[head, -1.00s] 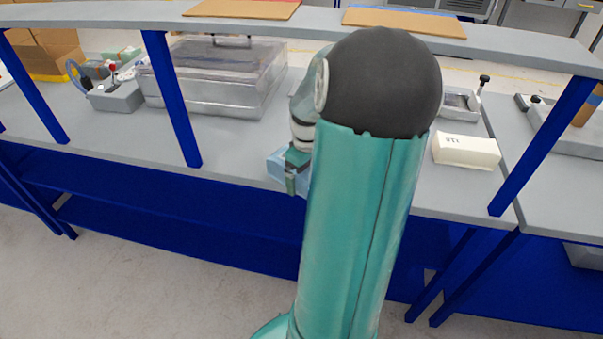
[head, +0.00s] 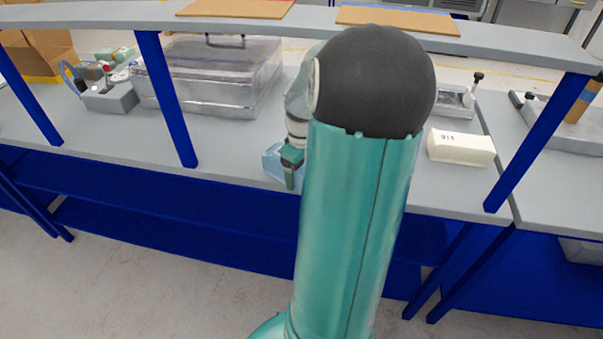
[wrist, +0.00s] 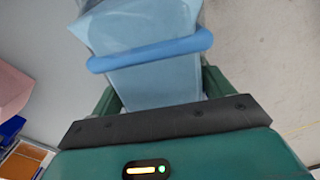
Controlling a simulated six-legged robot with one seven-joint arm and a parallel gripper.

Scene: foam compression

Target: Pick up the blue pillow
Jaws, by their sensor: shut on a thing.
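The blue pillow (head: 274,165) is a small light-blue block at the front edge of the grey bench, partly hidden by my gripper and arm in the head view. In the wrist view the pillow (wrist: 155,82) is pale blue with a darker blue band across it. My gripper (head: 291,172) is at the pillow, with its green fingers on either side of it. The wrist view shows my gripper shut on the pillow, which fills the space between the fingers. The fingertips are mostly hidden behind the pillow. I cannot tell whether the pillow touches the bench.
A white block (head: 461,148) lies on the bench to the right. A large clear-lidded case (head: 215,85) stands at the back left, near a grey device (head: 108,98). Blue posts (head: 165,100) and a raised shelf (head: 330,24) frame the bench. A pink block (wrist: 12,90) shows in the wrist view.

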